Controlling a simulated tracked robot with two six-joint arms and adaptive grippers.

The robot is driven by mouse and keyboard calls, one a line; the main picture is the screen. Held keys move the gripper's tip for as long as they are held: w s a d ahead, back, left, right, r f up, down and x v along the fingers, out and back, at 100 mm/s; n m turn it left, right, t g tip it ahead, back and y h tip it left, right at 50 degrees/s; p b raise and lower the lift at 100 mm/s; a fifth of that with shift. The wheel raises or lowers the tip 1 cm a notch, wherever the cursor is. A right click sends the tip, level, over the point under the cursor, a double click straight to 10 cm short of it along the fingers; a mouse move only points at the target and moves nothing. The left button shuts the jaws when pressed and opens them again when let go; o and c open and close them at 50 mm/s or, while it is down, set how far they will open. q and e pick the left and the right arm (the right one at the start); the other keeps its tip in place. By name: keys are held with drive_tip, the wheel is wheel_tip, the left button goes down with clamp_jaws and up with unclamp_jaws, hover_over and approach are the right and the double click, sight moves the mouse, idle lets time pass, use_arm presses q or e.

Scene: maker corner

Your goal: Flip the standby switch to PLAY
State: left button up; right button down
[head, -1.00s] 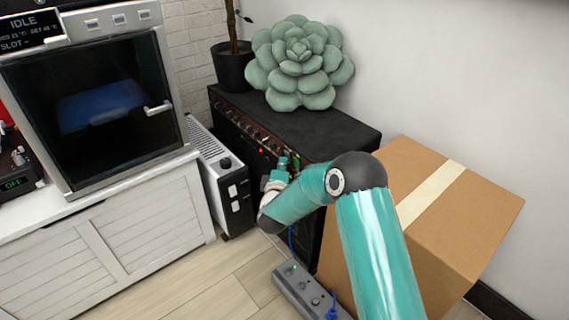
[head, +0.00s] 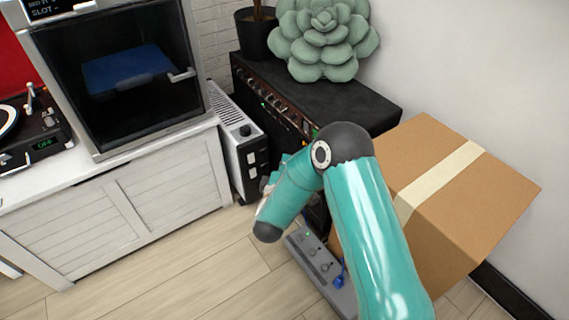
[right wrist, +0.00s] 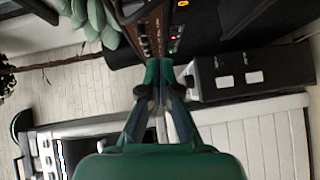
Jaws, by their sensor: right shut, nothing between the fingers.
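The black amplifier (head: 340,97) stands against the wall, with a brown control strip (head: 275,104) of knobs along its front top edge. In the right wrist view, the strip (right wrist: 150,32) shows several knobs and small lit red and green lamps. The standby switch and its lettering are too small to make out. My right gripper (right wrist: 159,68) is shut and empty, its fingertips pointing towards the strip; whether they touch it I cannot tell. In the head view my right arm mostly hides the gripper in front of the amplifier. My left gripper is not in view.
A cardboard box (head: 465,180) stands right of the amplifier, close to my right arm. A white heater (head: 238,150) stands to its left, by a white cabinet (head: 165,205). A grey power strip (head: 318,268) lies on the floor. A succulent (head: 322,35) sits on the amplifier.

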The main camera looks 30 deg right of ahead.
drive_tip(key=shift+v, duration=1)
drive_tip(key=shift+f, duration=0.2)
